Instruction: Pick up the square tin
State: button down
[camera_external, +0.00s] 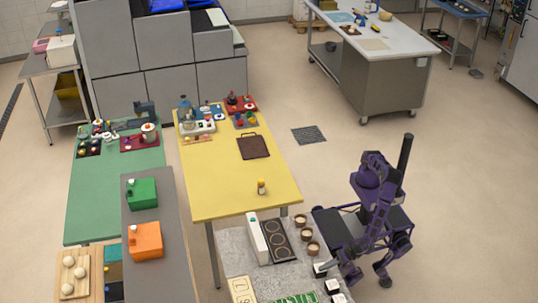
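I cannot make out for sure which object is the square tin. Small square pale-topped, dark-sided items (332,287) stand at the right edge of the grey speckled counter (233,262), and one may be it. My purple arm stands at the right of this counter and reaches down towards its right edge. My gripper (325,267) seems to be low at that edge, close to the nearest of these square items (319,270). Its fingers are too small to read, so I cannot tell whether it is open, shut or touching anything.
Several round brown bowls (306,234) and a black panel with rings (277,240) are on the same counter. A yellow table (215,180) adjoins behind, with a brown tray (253,146) and a small bottle (261,187).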

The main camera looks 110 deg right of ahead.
aim_at(326, 270)
jog(key=f, duration=0.1)
jog(key=s+f, duration=0.1)
jog(key=f, duration=0.1)
jog(key=shift+s+a, duration=0.2)
jog(key=shift+s, duration=0.05)
jog(key=shift+w+d+r, duration=0.1)
jog(key=r, duration=0.7)
jog(key=r+p, duration=0.1)
jog(key=r, duration=0.2)
jog(key=shift+w+a+r, duration=0.15)
jog(key=shift+w+a, duration=0.1)
jog(key=shift+a, duration=0.05)
jog(key=c, duration=1.6)
grip_release()
jog(key=shift+c, duration=1.6)
grip_release()
